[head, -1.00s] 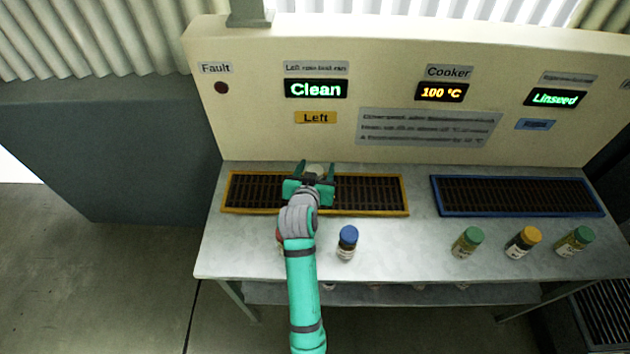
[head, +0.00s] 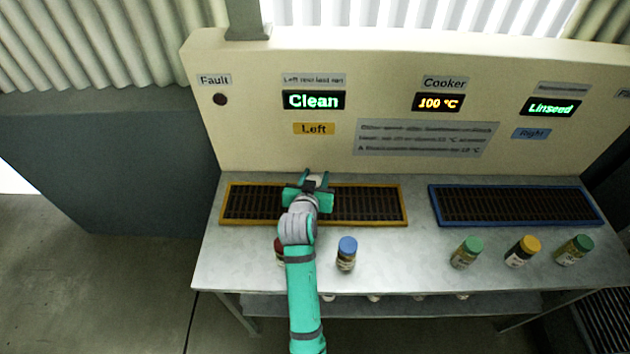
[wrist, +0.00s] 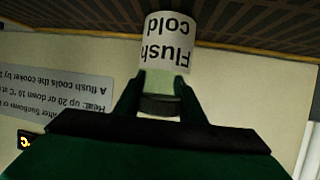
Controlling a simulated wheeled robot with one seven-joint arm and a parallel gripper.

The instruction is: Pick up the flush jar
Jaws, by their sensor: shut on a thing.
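The flush jar (wrist: 165,42) has a white label reading "Flush cold", upside down in the wrist view. My gripper (wrist: 159,98) is shut on it, with one green finger on each side. In the head view my gripper (head: 316,180) is over the left, yellow-framed grate (head: 368,205), and only a pale bit of the jar (head: 315,179) shows between the fingers. My gripper and wrist hide the rest of the jar there. I cannot tell whether its lower end touches the grate.
A blue-capped jar (head: 346,254) stands right of my arm; a red-capped one (head: 280,252) is partly hidden behind it. Several capped jars (head: 522,252) stand at the right. The blue-framed grate (head: 516,205) is empty. A panel (head: 330,70) rises behind the bench.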

